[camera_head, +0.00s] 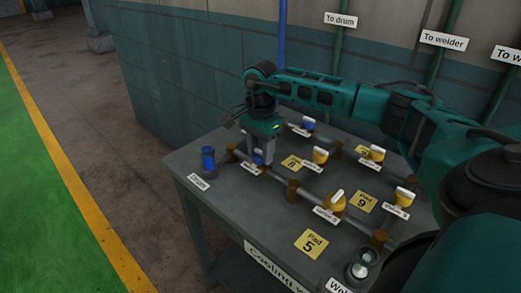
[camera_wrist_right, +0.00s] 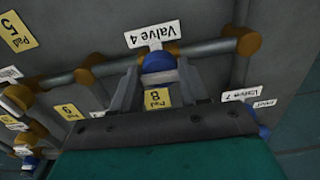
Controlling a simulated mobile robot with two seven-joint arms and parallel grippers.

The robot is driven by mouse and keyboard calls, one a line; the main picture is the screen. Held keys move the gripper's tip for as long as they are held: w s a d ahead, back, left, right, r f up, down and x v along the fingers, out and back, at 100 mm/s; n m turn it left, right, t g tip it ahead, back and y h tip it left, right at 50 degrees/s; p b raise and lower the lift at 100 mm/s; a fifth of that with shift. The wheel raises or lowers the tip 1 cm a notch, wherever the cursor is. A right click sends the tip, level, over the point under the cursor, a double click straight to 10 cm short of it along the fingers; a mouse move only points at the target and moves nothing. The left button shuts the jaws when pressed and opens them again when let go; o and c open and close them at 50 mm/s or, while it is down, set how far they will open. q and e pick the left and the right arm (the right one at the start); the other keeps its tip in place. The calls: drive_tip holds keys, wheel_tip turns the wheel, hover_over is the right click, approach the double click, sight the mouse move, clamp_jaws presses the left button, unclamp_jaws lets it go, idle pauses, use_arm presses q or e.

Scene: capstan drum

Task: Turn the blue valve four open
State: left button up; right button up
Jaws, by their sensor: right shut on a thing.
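The blue valve four (camera_wrist_right: 158,61) is in the right wrist view, on a pipe beside its white label "Valve 4" (camera_wrist_right: 152,34). Its pale handle (camera_wrist_right: 160,75) lies between the fingers of my right gripper (camera_wrist_right: 159,80). In the head view, my right gripper (camera_head: 262,158) points down onto this valve on the left part of the table, and its fingers hide most of it. The gripper is shut on the handle. How far the handle is turned is hard to tell. My left gripper is not in view.
The grey table (camera_head: 235,205) carries pipes and several yellow valves, such as one (camera_head: 335,200) at the front. Another blue valve (camera_head: 308,124) stands behind. A blue drum fitting (camera_head: 208,158) is at the left edge. My right arm passes over the table's back; a wall (camera_head: 170,75) stands behind.

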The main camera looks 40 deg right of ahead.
sight(260, 151)
drive_tip(key=shift+w+r+n, duration=0.1)
drive_tip(key=shift+n, duration=0.2)
drive_tip(key=o, duration=1.1)
drive_tip(key=shift+c, duration=0.2)
wheel_tip(260, 151, up, 13)
drive_tip(key=shift+a, duration=0.1)
idle(0.4)
